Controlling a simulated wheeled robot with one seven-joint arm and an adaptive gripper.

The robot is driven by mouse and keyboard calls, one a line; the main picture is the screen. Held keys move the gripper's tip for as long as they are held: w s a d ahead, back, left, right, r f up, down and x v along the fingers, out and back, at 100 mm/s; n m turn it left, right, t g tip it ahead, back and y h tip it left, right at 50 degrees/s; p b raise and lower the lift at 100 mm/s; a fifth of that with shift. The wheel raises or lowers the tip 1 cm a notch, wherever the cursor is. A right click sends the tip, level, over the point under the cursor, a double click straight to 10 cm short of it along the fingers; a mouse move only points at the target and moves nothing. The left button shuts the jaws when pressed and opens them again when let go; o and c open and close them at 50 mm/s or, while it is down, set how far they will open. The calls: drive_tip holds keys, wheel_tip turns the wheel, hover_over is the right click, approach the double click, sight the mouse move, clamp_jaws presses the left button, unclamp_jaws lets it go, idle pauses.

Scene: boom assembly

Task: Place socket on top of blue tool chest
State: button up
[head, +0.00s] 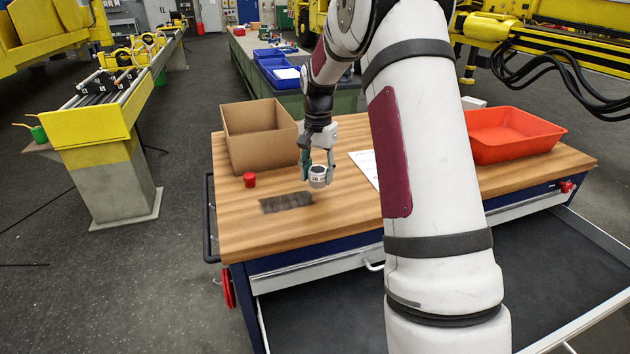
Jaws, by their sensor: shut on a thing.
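My gripper (317,166) points down over the wooden top of the blue tool chest (240,222). Its fingers are shut on the socket (317,181), a small grey-white cylinder with a dark opening on top. The socket is near the middle-left of the top, right of the cardboard box. I cannot tell whether it touches the wood or hangs just above it. The chest has a drawer pulled open at the front (470,290), dark inside. My arm hides the middle of the chest top.
An open cardboard box (258,138) stands at the back left of the top. A small red cylinder (249,180) and a dark patch (287,202) lie near the socket. A white paper (366,165) is partly hidden by my arm. A red-orange tray (510,136) sits at right.

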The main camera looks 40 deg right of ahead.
sight(314, 182)
drive_tip(key=shift+w+a+f, duration=0.2)
drive_tip(key=shift+w, duration=0.5)
wheel_tip(314, 182, down, 2)
drive_tip(key=shift+s+f+p, duration=0.1)
drive_tip(key=shift+f+p, duration=0.1)
drive_tip(key=shift+p, duration=0.3)
drive_tip(key=shift+f, duration=0.4)
drive_tip(key=shift+f, duration=0.15)
drive_tip(key=o, duration=1.3)
